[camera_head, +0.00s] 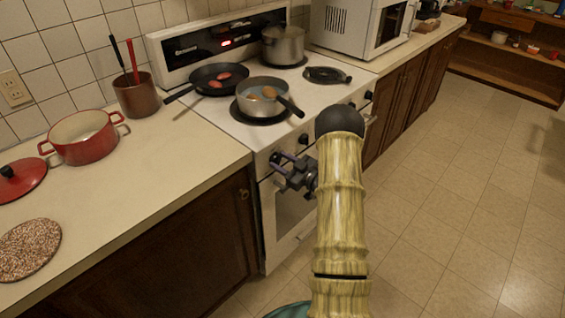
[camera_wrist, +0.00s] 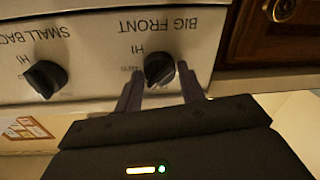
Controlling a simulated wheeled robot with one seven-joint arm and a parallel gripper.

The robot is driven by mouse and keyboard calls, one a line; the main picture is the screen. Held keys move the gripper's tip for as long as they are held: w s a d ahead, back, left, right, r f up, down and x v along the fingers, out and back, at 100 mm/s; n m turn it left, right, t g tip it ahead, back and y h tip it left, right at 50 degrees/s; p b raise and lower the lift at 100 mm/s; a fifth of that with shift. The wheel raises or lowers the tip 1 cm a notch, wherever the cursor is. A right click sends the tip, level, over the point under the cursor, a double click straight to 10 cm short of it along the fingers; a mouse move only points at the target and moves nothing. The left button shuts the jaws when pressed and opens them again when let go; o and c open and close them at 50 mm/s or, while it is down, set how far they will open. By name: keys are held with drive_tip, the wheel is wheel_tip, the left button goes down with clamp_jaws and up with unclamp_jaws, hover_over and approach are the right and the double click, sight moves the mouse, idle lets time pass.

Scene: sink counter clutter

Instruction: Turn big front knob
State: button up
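The big front knob (camera_wrist: 159,69) is a dark round knob on the white stove panel, under the label BIG FRONT, which reads upside down in the wrist view. My gripper (camera_wrist: 160,76) is open, one finger on each side of this knob, with small gaps showing between fingers and knob. I cannot tell how far the fingertips reach past its face. In the head view my gripper (camera_head: 280,165) is at the left front of the white stove (camera_head: 229,122) and partly hides the knob there.
The small back knob (camera_wrist: 46,79) is beside it. A pot (camera_head: 263,97) with a spoon, a black pan (camera_head: 216,79) and a steel pot (camera_head: 283,45) stand on the stove. A red pot (camera_head: 85,138) is on the left counter (camera_head: 150,170). The floor at right is clear.

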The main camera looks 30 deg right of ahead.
drive_tip(key=c, duration=0.4)
drive_tip(key=shift+m, duration=0.5)
drive_tip(key=shift+c, duration=0.2)
drive_tip(key=o, duration=1)
drive_tip(key=b+v, duration=0.1)
drive_tip(key=v, duration=1.6)
drive_tip(key=shift+s+d+f, duration=0.1)
drive_tip(key=shift+s+d, duration=0.05)
drive_tip(key=shift+s, duration=0.05)
